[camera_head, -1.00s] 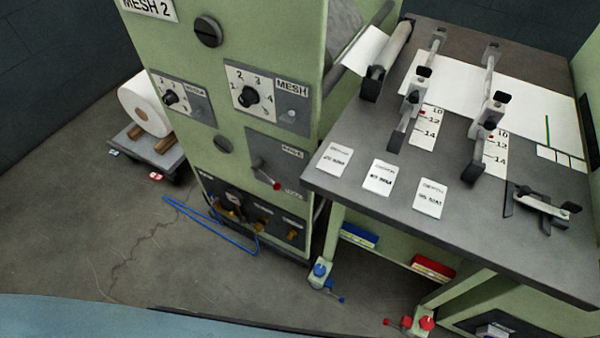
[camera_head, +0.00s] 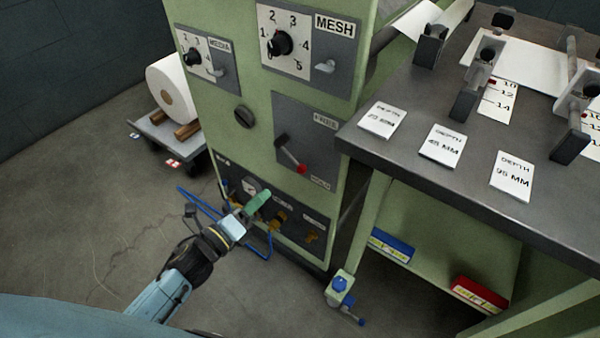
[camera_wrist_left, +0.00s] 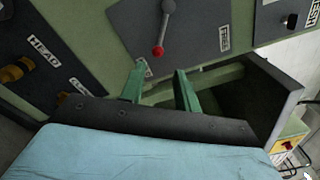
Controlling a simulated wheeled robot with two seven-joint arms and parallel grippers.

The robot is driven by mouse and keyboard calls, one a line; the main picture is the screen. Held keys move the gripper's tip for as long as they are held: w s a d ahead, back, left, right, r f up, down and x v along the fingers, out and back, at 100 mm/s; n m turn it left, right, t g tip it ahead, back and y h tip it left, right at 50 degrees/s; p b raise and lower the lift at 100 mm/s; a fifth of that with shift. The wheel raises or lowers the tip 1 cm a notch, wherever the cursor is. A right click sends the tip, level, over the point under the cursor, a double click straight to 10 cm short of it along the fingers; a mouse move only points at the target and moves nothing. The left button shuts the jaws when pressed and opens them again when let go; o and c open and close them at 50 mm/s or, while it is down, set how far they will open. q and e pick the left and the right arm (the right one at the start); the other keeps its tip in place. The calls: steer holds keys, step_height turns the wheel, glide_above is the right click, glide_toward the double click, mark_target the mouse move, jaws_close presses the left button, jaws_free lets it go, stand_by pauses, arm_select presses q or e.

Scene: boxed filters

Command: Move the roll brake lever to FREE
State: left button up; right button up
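The roll brake lever (camera_head: 288,151) is a dark pivot and grey shaft with a red knob, on a grey plate (camera_head: 325,143) marked FREE at the top and HOLD at the bottom. Its knob points down and right, toward HOLD. My left gripper (camera_head: 260,199) has green fingers and is below and left of the lever, in front of the lower panel. In the left wrist view the lever (camera_wrist_left: 161,35) hangs just beyond the fingertips of the left gripper (camera_wrist_left: 158,72), which are apart with nothing between them. My right gripper is not in view.
The lower panel (camera_head: 300,222) has yellow fittings and a blue hose (camera_head: 200,203). A grey table (camera_head: 400,166) with depth cards juts out right of the cabinet. A white roll (camera_head: 173,92) on a low cart stands at left. Floor in front is mostly clear.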

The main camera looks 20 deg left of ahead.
arm_select(q)
steer(key=b+x, duration=0.2)
steer(key=x, duration=1.1)
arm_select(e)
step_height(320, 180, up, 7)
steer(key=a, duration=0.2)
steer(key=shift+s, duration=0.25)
arm_select(q)
steer(key=shift+r, duration=0.1)
steer(key=shift+c, duration=0.4)
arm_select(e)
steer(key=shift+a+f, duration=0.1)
arm_select(q)
jaws_close()
